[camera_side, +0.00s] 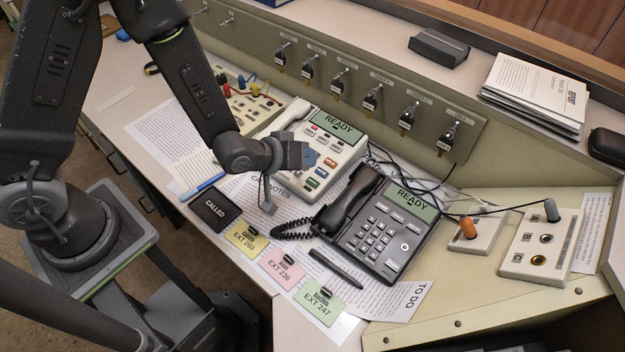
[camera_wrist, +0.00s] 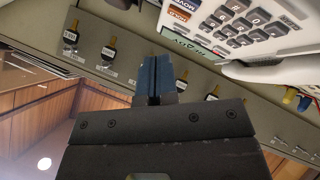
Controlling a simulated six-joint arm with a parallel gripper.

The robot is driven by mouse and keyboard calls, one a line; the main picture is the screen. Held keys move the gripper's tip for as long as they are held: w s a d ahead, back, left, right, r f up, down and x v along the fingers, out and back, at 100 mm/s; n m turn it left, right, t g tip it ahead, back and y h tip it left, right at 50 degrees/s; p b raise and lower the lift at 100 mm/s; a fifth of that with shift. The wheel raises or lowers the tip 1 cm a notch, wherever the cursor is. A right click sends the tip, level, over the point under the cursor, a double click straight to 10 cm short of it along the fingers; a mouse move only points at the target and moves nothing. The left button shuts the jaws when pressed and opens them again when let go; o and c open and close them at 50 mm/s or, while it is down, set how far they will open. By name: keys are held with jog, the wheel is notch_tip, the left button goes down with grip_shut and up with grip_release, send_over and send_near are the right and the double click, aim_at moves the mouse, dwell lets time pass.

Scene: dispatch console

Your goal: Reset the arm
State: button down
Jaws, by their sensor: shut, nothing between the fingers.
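My gripper (camera_side: 308,156) is shut and empty. In the side view it is in the air over the console, in front of the white desk phone (camera_side: 330,150). In the wrist view its blue-grey fingertips (camera_wrist: 153,78) are pressed together with nothing between them. The white phone also shows at the upper right of the wrist view (camera_wrist: 262,22). Whether the gripper touches the phone cannot be told; it overlaps the phone's left-front part in the side view.
A black phone (camera_side: 385,228) with a coiled cord stands to the right. A row of key switches (camera_side: 371,97) lines the back panel. A "CALLED" tray (camera_side: 211,209), coloured extension cards (camera_side: 284,267) and a pen (camera_side: 335,268) lie in front. Two jack boxes (camera_side: 540,244) sit at right.

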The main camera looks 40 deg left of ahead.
jog(key=s+a+r+m+g+y, duration=0.1)
jog(key=s+a+r, duration=0.15)
jog(key=r, duration=0.55)
jog(key=s+a+r+m+g+y, duration=0.15)
jog(key=a+r, duration=0.25)
jog(key=r, duration=0.4)
jog(key=s+a+r+m+g, duration=0.1)
jog(key=s+a+r, duration=0.1)
jog(key=s+r, duration=0.2)
jog(key=s+a+r+m+g, duration=0.1)
jog(key=s+r, duration=0.3)
jog(key=s, duration=0.7)
jog(key=shift+s+a, duration=0.15)
jog(key=shift+a, duration=0.75)
jog(key=shift+m+y, duration=0.25)
